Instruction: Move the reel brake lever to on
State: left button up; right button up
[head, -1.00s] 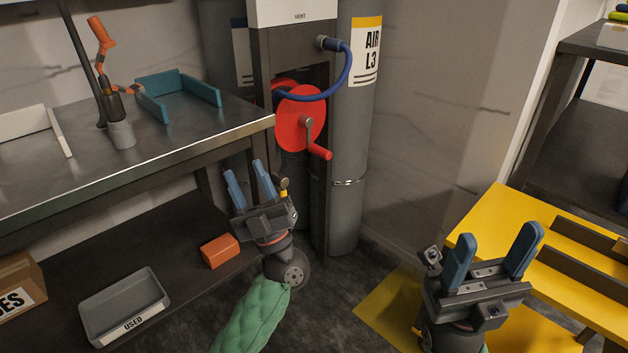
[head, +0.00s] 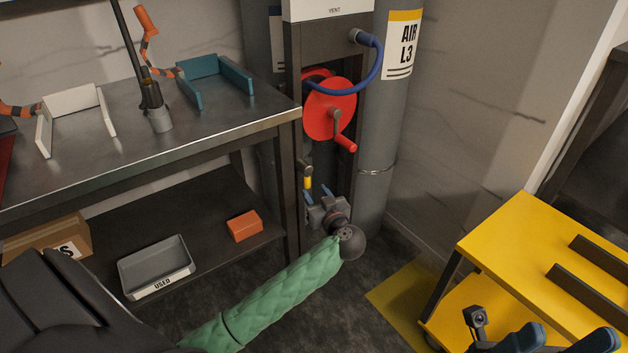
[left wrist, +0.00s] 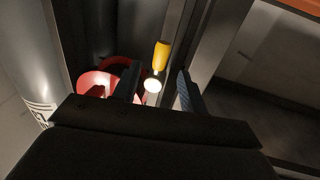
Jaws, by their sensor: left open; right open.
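The red reel (head: 323,115) with its crank hangs in the dark frame at the back. A short lever with a yellow grip (head: 307,183) shows low on the frame, below the reel. I take it for the brake lever; its on and off marks cannot be read. My left gripper (head: 317,194) is open just below and beside it, its fingers pointing to the frame. In the left wrist view the yellow lever (left wrist: 162,56), with a pale round end, lies ahead between the two open fingers (left wrist: 160,72); contact cannot be told. My right gripper (head: 564,341) is open and empty at the bottom right.
The steel bench (head: 220,125) and its post stand close to the left of the lever. The grey AIR L3 cylinder (head: 385,130) stands to the right. A yellow table (head: 510,240) is at the right. A blue hose (head: 376,65) curves above the reel.

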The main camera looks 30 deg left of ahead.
aim_at(309, 183)
pick_arm(q)
jog(key=b+x, duration=0.1)
jog(key=x, duration=0.5)
jog(key=shift+w+a+b, duration=0.15)
jog(key=shift+a+b, duration=0.15)
jog(key=shift+b, duration=0.1)
jog(key=c, duration=0.9)
